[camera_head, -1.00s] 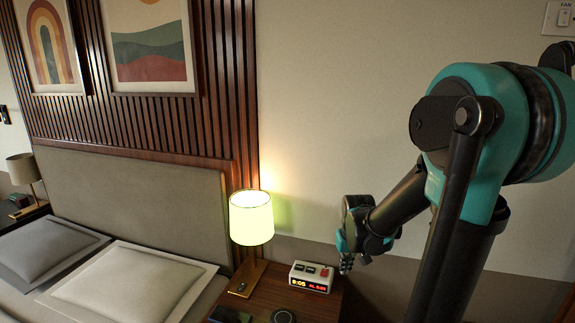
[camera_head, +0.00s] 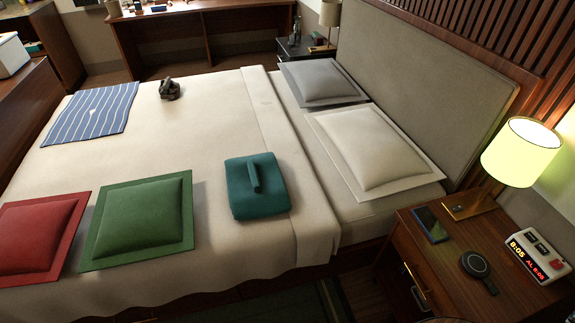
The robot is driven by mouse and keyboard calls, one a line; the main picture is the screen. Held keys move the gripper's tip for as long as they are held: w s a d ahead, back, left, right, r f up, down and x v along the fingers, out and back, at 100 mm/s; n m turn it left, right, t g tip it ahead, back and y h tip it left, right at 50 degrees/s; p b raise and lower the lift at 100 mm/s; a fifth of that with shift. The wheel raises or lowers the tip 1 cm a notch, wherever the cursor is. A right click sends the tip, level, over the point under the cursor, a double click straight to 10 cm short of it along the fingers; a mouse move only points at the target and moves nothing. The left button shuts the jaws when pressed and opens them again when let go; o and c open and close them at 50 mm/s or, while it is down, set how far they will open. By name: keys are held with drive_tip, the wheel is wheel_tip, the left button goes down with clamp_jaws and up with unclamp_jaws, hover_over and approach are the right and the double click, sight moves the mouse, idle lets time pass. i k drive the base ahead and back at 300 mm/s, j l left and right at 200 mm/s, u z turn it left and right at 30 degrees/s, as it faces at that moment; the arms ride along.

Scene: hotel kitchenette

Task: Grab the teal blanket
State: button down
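The teal blanket (camera_head: 258,203) lies folded in a compact block on the white bed cover, near the bed's front edge. A rolled or strap-like teal piece stands up on its top. Nothing touches it, and the green cushion lies to its left with a gap between. My gripper is not in the current view.
A green cushion (camera_head: 141,217) and a red cushion (camera_head: 37,238) lie along the bed's front edge. A white pillow (camera_head: 373,150) and a grey pillow (camera_head: 320,82) are by the headboard (camera_head: 418,90). The nightstand (camera_head: 440,262) holds a lamp (camera_head: 520,152), phone, charger and clock (camera_head: 538,257).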

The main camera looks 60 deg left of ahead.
sight(256, 188)
drive_tip(key=j+u, duration=0.1)
drive_tip(key=u, duration=0.35)
drive_tip(key=k+j+u, duration=0.1)
drive_tip(key=u, duration=0.75)
drive_tip(key=l+u, duration=0.1)
drive_tip(key=u, duration=0.35)
drive_tip(key=l+u, duration=0.1)
drive_tip(key=u, duration=0.7)
